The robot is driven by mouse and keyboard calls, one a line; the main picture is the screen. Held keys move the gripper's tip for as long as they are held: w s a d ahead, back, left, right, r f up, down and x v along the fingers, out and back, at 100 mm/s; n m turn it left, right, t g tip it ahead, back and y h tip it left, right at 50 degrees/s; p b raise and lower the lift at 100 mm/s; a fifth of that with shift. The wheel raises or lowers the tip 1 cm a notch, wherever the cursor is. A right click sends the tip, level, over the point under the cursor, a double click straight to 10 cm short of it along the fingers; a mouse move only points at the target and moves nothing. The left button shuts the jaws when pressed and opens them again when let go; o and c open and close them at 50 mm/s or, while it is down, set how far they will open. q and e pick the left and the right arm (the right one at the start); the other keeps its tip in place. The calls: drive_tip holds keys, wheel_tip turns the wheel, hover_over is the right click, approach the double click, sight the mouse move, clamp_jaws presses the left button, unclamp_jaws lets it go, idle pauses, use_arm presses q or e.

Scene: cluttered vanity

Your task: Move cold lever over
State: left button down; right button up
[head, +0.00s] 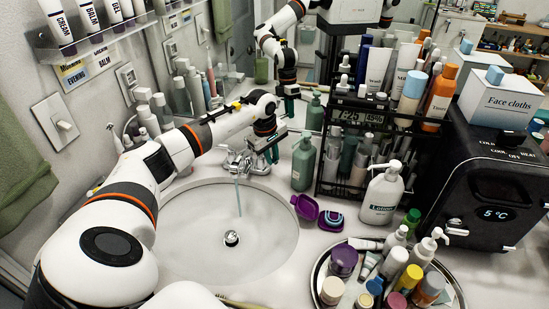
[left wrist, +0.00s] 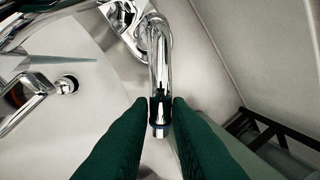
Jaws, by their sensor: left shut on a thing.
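The chrome faucet (head: 240,160) stands at the back of the white sink, and a stream of water (head: 238,196) falls from its spout into the bowl. My left gripper (head: 268,148) is at the right side of the faucet. In the left wrist view, its dark green fingers (left wrist: 161,108) are shut around the end of the chrome cold lever (left wrist: 159,70), which has a dark blue band near its tip. The lever's base joins the chrome body at the top of that view. In the head view, my gripper partly hides the lever. My right gripper is out of sight.
A green pump bottle (head: 304,162) stands close to the right of my gripper. A black wire rack (head: 345,185), a white lotion bottle (head: 381,197) and a purple open case (head: 306,207) are farther right. A crowded round tray (head: 318,277) is at the front right. The mirror reflects my arm.

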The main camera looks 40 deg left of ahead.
use_arm(q)
drive_tip(key=m+b, duration=0.1)
drive_tip(key=s+m, duration=0.1)
drive_tip(key=shift+s+a+m+b, duration=0.2)
drive_tip(key=shift+a+m+b, duration=0.05)
drive_tip(key=shift+m+b, duration=0.15)
idle(0.3)
drive_tip(key=c, duration=1.3)
unclamp_jaws()
drive_tip(key=shift+c, duration=0.2)
drive_tip(key=shift+r, duration=0.1)
